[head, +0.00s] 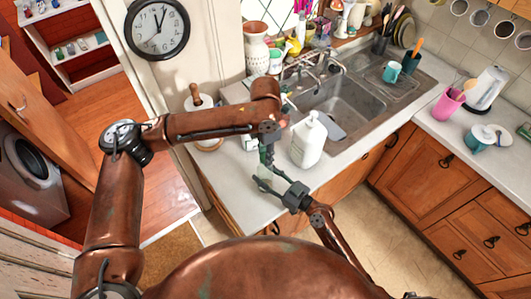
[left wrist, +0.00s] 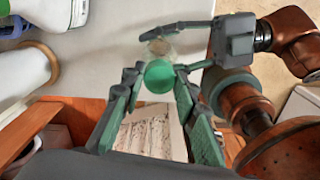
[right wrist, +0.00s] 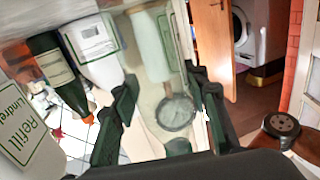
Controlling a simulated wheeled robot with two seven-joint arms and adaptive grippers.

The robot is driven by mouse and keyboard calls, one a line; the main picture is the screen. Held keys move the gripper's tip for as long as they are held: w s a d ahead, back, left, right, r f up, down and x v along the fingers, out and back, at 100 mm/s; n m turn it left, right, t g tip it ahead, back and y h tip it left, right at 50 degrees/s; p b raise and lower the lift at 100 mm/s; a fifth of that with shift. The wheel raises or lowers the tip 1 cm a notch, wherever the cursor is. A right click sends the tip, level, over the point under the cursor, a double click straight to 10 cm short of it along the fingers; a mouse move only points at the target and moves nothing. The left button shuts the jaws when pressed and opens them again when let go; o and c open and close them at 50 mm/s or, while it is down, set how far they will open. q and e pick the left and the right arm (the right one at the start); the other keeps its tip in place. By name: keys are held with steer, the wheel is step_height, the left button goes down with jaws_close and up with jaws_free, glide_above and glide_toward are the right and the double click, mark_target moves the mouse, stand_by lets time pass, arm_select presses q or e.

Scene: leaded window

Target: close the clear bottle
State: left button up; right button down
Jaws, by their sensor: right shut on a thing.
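The clear bottle (head: 264,172) is see-through and faint, near the counter's front edge; it also shows in the left wrist view (left wrist: 160,48). My right gripper (head: 268,182) is shut on it from the side. A round green cap (left wrist: 158,76) shows in line with the bottle, between my left fingertips in the left wrist view. I cannot tell if it sits on the bottle. My left gripper (head: 267,158) points down from above the bottle, its fingers apart either side of the cap. In the right wrist view the bottle's outline between the fingers is hard to make out.
A large white bottle (head: 308,140) stands on the counter just right of both grippers. A paper roll holder (head: 200,105) stands behind on the left. The sink (head: 345,105) lies beyond. Free counter (head: 345,165) is limited near the front edge.

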arm_select(q)
steer(key=o, duration=0.4)
steer(key=shift+r, duration=2.25)
steer(key=shift+c, duration=0.2)
